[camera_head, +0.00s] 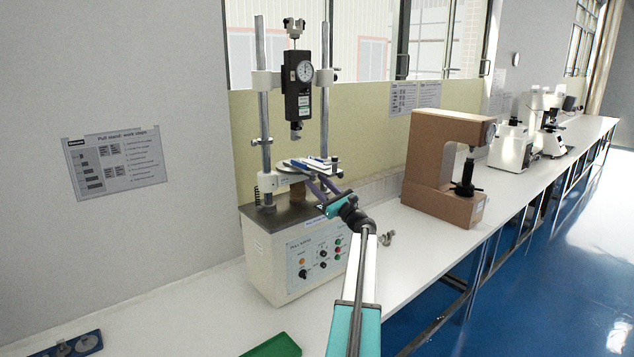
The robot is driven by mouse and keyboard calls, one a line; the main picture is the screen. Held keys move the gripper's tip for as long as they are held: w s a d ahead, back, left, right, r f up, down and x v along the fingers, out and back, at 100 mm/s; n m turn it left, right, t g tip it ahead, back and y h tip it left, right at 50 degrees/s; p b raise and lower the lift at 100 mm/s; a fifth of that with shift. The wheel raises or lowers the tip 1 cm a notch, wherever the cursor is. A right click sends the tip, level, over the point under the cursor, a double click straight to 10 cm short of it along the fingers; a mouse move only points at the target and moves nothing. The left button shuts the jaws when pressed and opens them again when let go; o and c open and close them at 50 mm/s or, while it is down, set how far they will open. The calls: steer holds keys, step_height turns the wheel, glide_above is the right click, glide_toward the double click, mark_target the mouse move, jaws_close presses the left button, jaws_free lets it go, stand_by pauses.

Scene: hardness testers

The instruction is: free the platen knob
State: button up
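The test stand (290,240) stands on the bench with a round platen (290,167) between its two posts. Flat blue and white pieces (312,163) lie on the platen. My gripper (311,183) reaches in from the front right, with its purple fingers just under the platen's right front edge. The platen knob cannot be made out clearly; the fingers and the platen rim may cover it. I cannot tell whether the fingers are around anything or touching the platen.
A dial force gauge (298,85) hangs above the platen. A small metal part (387,238) lies on the bench right of my arm. A brown tester (432,170) stands farther right. A green tray (275,346) and a blue holder (72,347) are in front.

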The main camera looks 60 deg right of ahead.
steer(key=shift+w, duration=0.1)
steer(key=c, duration=0.9)
steer(key=shift+a, duration=0.2)
jaws_close()
steer(key=shift+d, duration=0.2)
